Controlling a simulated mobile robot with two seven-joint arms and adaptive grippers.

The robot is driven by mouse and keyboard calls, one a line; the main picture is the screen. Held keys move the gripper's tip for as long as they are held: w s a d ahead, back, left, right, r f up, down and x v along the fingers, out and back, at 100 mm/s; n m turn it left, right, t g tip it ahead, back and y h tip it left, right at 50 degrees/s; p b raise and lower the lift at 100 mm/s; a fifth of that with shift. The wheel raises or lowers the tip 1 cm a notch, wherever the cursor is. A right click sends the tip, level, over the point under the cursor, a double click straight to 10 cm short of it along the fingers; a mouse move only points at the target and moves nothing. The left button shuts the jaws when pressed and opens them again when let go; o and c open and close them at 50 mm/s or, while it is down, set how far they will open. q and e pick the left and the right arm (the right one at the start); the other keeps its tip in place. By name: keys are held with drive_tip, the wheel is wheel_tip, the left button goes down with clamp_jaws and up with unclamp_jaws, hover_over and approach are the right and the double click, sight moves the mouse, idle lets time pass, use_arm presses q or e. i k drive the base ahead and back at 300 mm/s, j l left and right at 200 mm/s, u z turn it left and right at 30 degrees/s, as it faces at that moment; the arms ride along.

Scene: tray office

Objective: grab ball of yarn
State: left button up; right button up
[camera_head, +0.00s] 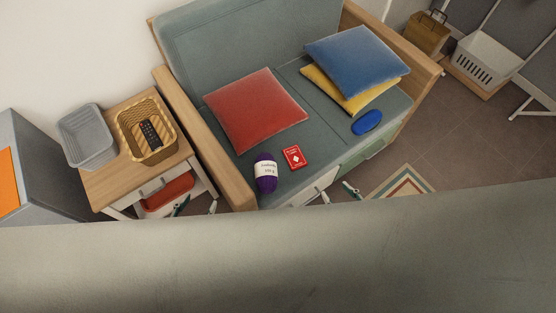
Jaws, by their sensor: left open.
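The ball of yarn (266,184) is purple with a white paper band. It lies on the front edge of the sofa seat, left of a red card box (293,157). My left gripper (197,205) shows only as fingertips, spread apart and empty, below the side table and left of the yarn. My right gripper (338,193) also shows only as fingertips, apart and empty, in front of the sofa and right of the yarn. Neither touches the yarn. The rest of both grippers and arms is hidden behind a broad grey surface across the bottom.
The sofa (250,38) has a wooden armrest (205,135) left of the yarn. A red cushion (255,110) lies behind it; a blue cushion (357,58), a yellow one (330,92) and a blue oval item (367,122) are rightward. A side table (110,185) holds baskets.

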sight(265, 166)
drive_tip(key=k, duration=0.55)
drive_tip(key=k+u, duration=0.1)
drive_tip(key=u, duration=1.2)
drive_tip(key=k+l+u, duration=0.1)
drive_tip(key=l+u, duration=0.25)
drive_tip(key=l, duration=0.45)
drive_tip(key=k+l, duration=0.1)
drive_tip(key=l, duration=1.25)
drive_tip(key=k+l, duration=0.15)
drive_tip(key=l, duration=1.2)
drive_tip(key=k, duration=0.05)
